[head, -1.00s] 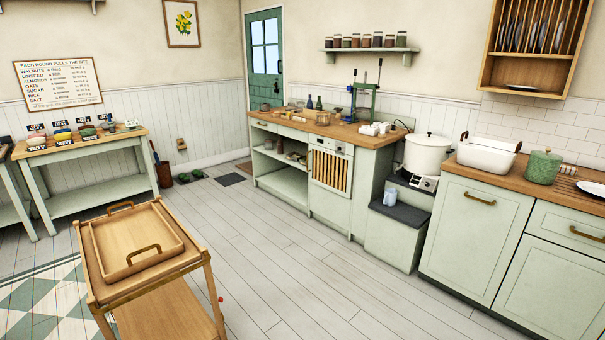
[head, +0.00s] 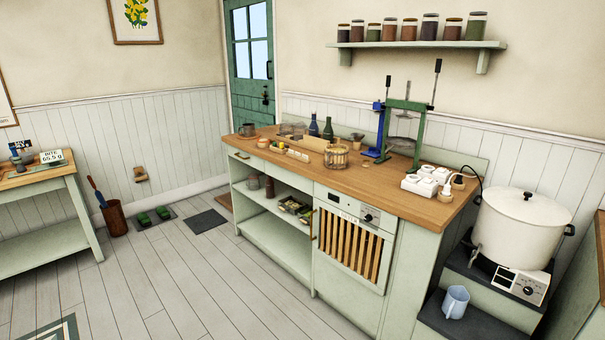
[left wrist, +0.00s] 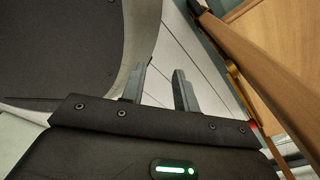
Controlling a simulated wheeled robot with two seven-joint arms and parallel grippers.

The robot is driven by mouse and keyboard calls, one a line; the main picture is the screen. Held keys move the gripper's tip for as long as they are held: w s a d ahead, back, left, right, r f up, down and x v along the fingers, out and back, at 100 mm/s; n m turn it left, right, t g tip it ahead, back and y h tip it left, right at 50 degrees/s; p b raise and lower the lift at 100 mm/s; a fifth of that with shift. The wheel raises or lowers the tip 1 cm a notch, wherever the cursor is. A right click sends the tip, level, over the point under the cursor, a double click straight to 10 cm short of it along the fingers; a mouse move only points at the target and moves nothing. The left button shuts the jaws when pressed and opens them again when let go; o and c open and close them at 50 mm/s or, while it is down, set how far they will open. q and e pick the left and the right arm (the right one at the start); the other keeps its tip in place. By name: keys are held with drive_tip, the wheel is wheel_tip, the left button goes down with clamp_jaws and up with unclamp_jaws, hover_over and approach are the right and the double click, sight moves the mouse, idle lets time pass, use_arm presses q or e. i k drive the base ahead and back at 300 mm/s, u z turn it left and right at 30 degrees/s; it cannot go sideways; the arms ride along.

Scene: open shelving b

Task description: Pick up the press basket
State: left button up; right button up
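A small round slatted wooden basket (head: 336,157), which looks like the press basket, stands upright on the wooden counter (head: 445,208), left of the green press frame (head: 405,130) and apart from it. A blue upright piece (head: 378,135) stands beside the press. My left gripper (left wrist: 160,88) shows only in the left wrist view, with its two fingers apart and nothing between them. It is far from the basket, which that view does not show. My right gripper is in neither view.
White sockets (head: 427,180) sit on the counter right of the press. Bottles (head: 314,126) and a wooden box (head: 305,142) stand behind and left of the basket. A white pot (head: 525,225) stands at right. The plank floor (head: 190,275) before the counter is clear.

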sight(337, 157)
drive_tip(key=i, duration=1.75)
drive_tip(key=z, duration=1.65)
